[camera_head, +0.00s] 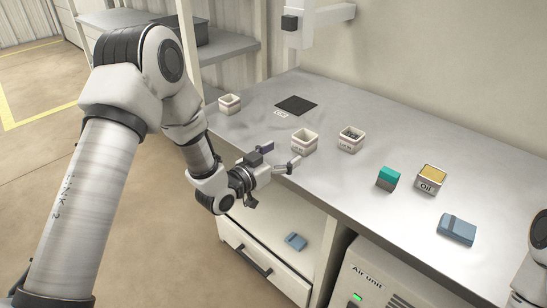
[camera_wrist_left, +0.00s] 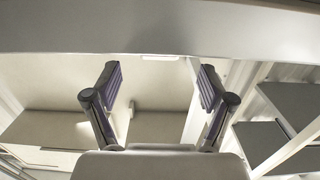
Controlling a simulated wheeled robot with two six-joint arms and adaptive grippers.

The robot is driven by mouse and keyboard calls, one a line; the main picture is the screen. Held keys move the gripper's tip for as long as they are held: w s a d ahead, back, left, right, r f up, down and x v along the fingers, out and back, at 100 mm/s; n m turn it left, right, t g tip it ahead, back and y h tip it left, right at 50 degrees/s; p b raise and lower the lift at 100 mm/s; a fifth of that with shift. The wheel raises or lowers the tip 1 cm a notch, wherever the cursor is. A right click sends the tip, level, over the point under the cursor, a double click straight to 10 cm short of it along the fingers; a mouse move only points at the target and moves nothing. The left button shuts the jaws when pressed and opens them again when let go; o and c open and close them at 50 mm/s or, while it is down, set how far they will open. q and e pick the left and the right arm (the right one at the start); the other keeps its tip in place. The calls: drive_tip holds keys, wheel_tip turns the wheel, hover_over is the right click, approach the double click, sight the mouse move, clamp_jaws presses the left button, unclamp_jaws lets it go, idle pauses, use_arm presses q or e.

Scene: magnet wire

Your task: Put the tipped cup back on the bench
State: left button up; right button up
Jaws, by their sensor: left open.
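Three small whitish square cups stand on the grey metal bench (camera_head: 330,190): one at the far left corner (camera_head: 229,104), a labelled one in the middle (camera_head: 304,146), and one with dark contents to its right (camera_head: 351,139). All three look upright in the head view; I cannot make out which is the tipped one. My left gripper (camera_head: 282,154) is open and empty at the bench's front edge, just in front of the middle cup. In the left wrist view its fingers (camera_wrist_left: 157,90) are spread, with no cup between them. My right gripper is out of view.
On the bench are a dark mat (camera_head: 296,105), a teal block (camera_head: 388,178), an Oil tin (camera_head: 431,179) and a blue-grey box (camera_head: 457,229). A blue item (camera_head: 295,241) lies on the shelf below. The Air unit (camera_head: 375,285) stands under the bench. The bench's front centre is clear.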

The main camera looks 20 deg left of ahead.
use_arm(q)
drive_tip(key=s+f+n+g+y, duration=0.35)
drive_tip(key=s+f+g, duration=0.55)
drive_tip(key=s+f, duration=1.2)
drive_tip(key=s+a+f+g+y, duration=0.1)
drive_tip(key=s+f+g, duration=0.2)
drive_tip(key=s, duration=0.5)
drive_tip(key=s+f+g+y, duration=0.1)
drive_tip(key=s+f+g, duration=0.3)
drive_tip(key=s, duration=0.5)
drive_tip(key=shift+s+a+f+n, duration=0.15)
drive_tip(key=shift+a+f+n, duration=0.25)
drive_tip(key=shift+f, duration=0.55)
drive_tip(key=shift+y, duration=0.25)
